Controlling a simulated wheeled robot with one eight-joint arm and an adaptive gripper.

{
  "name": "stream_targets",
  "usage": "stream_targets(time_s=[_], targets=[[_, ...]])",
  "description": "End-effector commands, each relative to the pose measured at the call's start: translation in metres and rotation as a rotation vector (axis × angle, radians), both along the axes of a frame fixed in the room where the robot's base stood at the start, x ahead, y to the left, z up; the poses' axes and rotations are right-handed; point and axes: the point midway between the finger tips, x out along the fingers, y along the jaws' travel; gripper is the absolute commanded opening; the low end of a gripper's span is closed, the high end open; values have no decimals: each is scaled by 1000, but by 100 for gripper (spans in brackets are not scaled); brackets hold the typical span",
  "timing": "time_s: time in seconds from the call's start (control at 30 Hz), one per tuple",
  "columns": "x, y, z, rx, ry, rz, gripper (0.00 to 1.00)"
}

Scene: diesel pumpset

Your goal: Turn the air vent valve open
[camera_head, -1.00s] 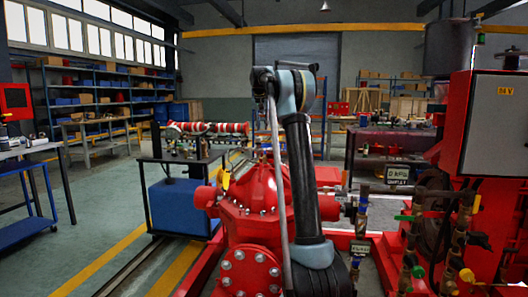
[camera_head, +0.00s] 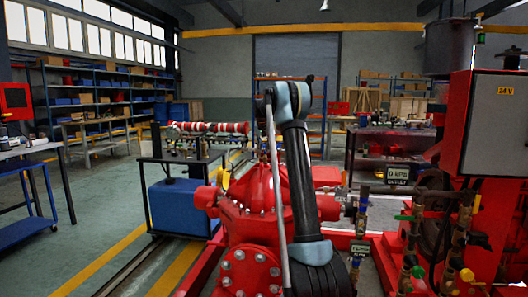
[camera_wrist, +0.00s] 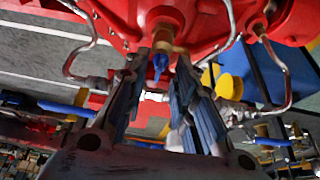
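The wrist view shows a small valve with a brass body (camera_wrist: 163,38) and a blue handle (camera_wrist: 160,64), fixed on the red pump casing (camera_wrist: 115,15). I take it for the air vent valve, but no label on it shows. My gripper (camera_wrist: 161,72) is open, with one blue-padded finger on each side of the blue handle. The handle is between the fingertips; I cannot tell whether either finger touches it. In the head view the red pump (camera_head: 255,205) stands behind my arm, and my gripper and this valve are hidden.
Bent metal pipes (camera_wrist: 279,75) run on both sides of the fingers. A yellow round part (camera_wrist: 230,87) is close by the right finger. Other blue-handled valves sit at left (camera_wrist: 65,108) and right (camera_wrist: 272,142). A red control cabinet (camera_head: 465,85) stands at right.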

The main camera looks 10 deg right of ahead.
Motion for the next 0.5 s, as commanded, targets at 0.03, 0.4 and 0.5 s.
stream_targets(time_s=[0.03,0.4,0.5], targets=[[1,0,-2,0,0,0,25],[2,-1,-5,0,0,0,18],[2,-1,-5,0,0,0,0]])
